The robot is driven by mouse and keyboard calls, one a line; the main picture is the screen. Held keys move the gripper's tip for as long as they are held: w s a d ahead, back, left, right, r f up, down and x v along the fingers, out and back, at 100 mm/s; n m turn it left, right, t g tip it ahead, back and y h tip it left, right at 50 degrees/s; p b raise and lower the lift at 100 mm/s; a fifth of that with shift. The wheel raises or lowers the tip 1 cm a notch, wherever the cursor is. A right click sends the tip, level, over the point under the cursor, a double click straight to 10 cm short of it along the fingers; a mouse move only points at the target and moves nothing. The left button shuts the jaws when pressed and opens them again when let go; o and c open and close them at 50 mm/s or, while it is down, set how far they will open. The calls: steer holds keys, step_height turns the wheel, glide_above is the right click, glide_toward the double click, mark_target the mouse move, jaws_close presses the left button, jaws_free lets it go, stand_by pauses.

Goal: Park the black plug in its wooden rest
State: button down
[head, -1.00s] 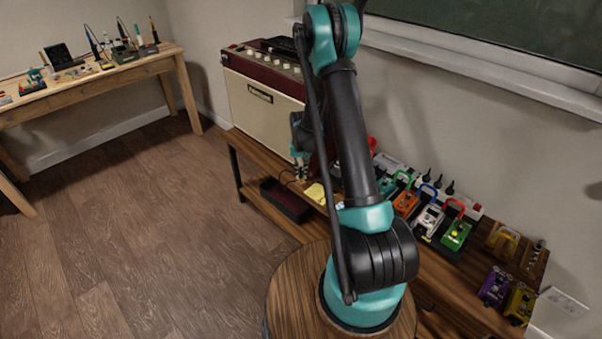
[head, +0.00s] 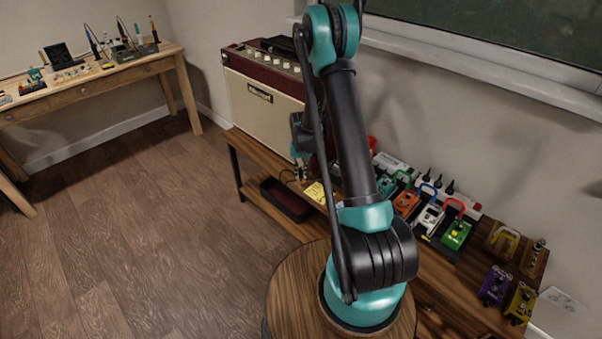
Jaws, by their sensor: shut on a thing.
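My gripper (head: 301,172) is low over the shelf bench, in front of the amplifier's right side and left of a yellow note. It is small in the head view and partly behind my own arm. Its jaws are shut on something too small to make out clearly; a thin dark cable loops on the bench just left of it. I cannot pick out the black plug or its wooden rest with certainty, since my arm covers the middle of the bench.
A cream and maroon amplifier (head: 262,105) stands at the bench's left end. A yellow note (head: 315,192) lies near the front edge. Several coloured pedals, among them a green pedal (head: 456,236), fill the right side. A dark red tray (head: 286,200) sits on the lower shelf.

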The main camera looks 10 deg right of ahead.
steer(key=shift+f, duration=0.95)
stand_by(0.3)
steer(key=c, duration=1.4)
jaws_free()
steer(key=shift+c, duration=0.2)
steer(key=shift+o, duration=0.2)
steer(key=o, duration=0.4)
steer(key=shift+c, duration=0.2)
steer(key=shift+r, duration=3.95)
steer(key=shift+r, duration=0.1)
